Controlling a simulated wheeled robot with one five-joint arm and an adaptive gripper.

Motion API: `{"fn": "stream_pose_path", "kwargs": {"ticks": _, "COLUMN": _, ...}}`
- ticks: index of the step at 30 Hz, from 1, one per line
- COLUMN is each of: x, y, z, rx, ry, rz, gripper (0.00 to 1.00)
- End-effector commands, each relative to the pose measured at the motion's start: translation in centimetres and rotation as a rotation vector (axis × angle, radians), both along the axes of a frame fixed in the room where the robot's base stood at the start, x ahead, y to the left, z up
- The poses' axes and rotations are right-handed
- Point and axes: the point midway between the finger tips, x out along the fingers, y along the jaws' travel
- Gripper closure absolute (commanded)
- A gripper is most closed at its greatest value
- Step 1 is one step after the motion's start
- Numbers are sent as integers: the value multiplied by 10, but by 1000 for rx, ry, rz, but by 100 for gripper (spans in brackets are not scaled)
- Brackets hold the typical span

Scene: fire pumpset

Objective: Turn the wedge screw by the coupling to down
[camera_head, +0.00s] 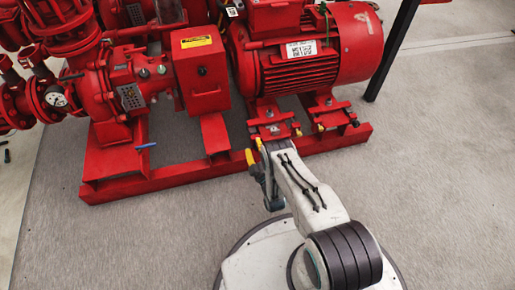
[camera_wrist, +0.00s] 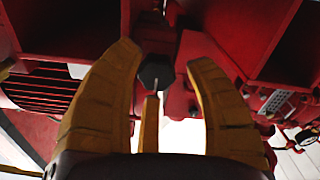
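My gripper (camera_wrist: 165,62) is open, its yellow fingers spread left and right in the wrist view. A dark hexagonal screw head (camera_wrist: 155,73) shows between the fingertips, with a gap visible on each side; I take it to be the wedge screw. Contact cannot be judged. A narrow yellow piece (camera_wrist: 150,122) stands below it, perhaps another finger. In the head view my gripper (camera_head: 254,150) is at the red base, left of the motor foot. There the coupling is hidden under a red box guard (camera_head: 202,72) with a yellow label, and the screw head is not discernible behind my gripper.
The red motor (camera_head: 312,48) stands above my gripper on the red base frame (camera_head: 115,188). Other yellow-tipped screws (camera_head: 320,127) sit by the motor feet. The pump (camera_head: 128,85) with a gauge is at left. Grey floor (camera_head: 440,150) in front is clear.

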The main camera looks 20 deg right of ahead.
Motion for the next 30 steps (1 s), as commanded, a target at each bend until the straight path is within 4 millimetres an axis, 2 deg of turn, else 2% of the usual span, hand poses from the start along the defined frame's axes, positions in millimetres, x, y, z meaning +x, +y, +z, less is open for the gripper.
{"fn": "stream_pose_path", "kwargs": {"ticks": 9, "x": -1, "y": -1, "z": -1, "rx": 1, "ry": 6, "rz": -2, "gripper": 45}}
{"fn": "stream_pose_path", "kwargs": {"ticks": 14, "x": -1, "y": -1, "z": 5, "rx": 1, "ry": 6, "rz": -2, "gripper": 45}}
{"fn": "stream_pose_path", "kwargs": {"ticks": 30, "x": 0, "y": -1, "z": 73, "rx": 1, "ry": 3, "rz": -1, "gripper": 45}}
